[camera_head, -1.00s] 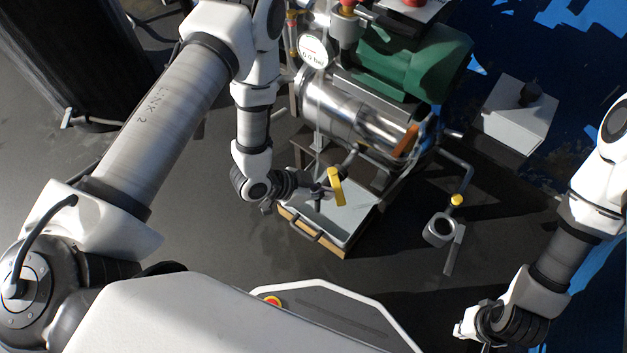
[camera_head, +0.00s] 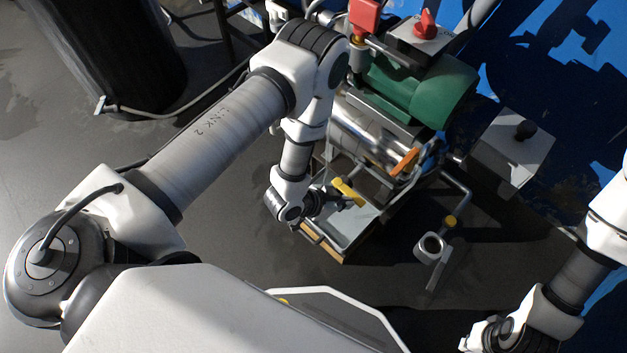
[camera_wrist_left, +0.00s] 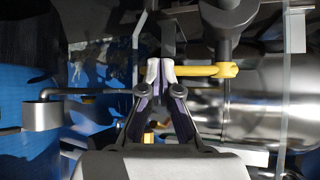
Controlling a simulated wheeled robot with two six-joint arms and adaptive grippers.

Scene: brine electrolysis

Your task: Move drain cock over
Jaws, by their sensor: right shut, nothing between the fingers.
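The drain cock is a yellow lever (camera_head: 348,192) on a grey fitting, above the tray and below the steel vessel. In the left wrist view the lever (camera_wrist_left: 205,71) runs level from its pivot on the right to my fingertips. My left gripper (camera_wrist_left: 160,72) has its fingers close together. The lever's free end meets the right fingertip from the side and does not visibly pass between them. In the head view my left gripper (camera_head: 325,202) is beside the lever, its tips partly hidden. My right gripper (camera_head: 468,342) is shut and empty at the bottom edge, far from the cock.
A shallow grey tray (camera_head: 343,240) lies below the cock. The steel vessel (camera_head: 365,135) has an orange lever (camera_head: 405,162) at its right end. A small cup (camera_head: 430,248) on a pipe stands to the right. A grey box (camera_head: 512,150) stands farther right. The dark floor in front is clear.

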